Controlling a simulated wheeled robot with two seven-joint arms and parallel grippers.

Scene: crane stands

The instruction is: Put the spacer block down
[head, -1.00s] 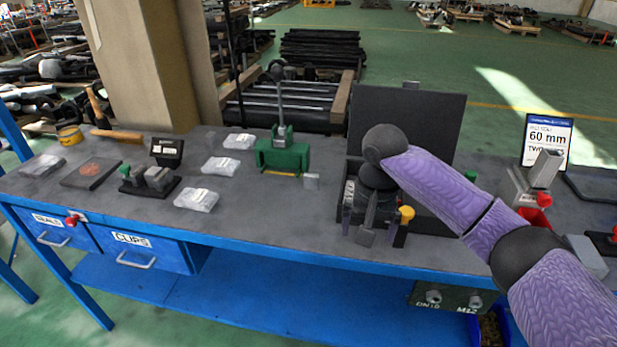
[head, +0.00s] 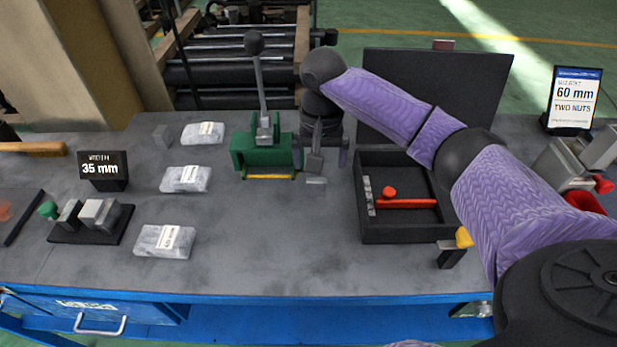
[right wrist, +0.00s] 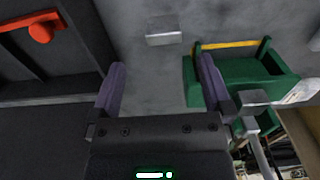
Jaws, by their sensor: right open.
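A small grey metal block (head: 316,184), which I take to be the spacer block, lies on the bench just right of the green press (head: 252,155). It also shows in the right wrist view (right wrist: 164,36), flat on the grey bench top and apart from the press. My right gripper (head: 320,162) is just behind the block in the head view. In the right wrist view its two fingers (right wrist: 160,68) are spread with nothing between them, and the block lies beyond the fingertips. My left gripper is in neither view.
A black open case (head: 400,235) with a red tool (head: 405,203) stands right of the block. Several labelled bags (head: 165,241) and a 35 mm sign (head: 103,170) are at left. A 60 mm sign (head: 572,98) stands at right. The front middle bench is clear.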

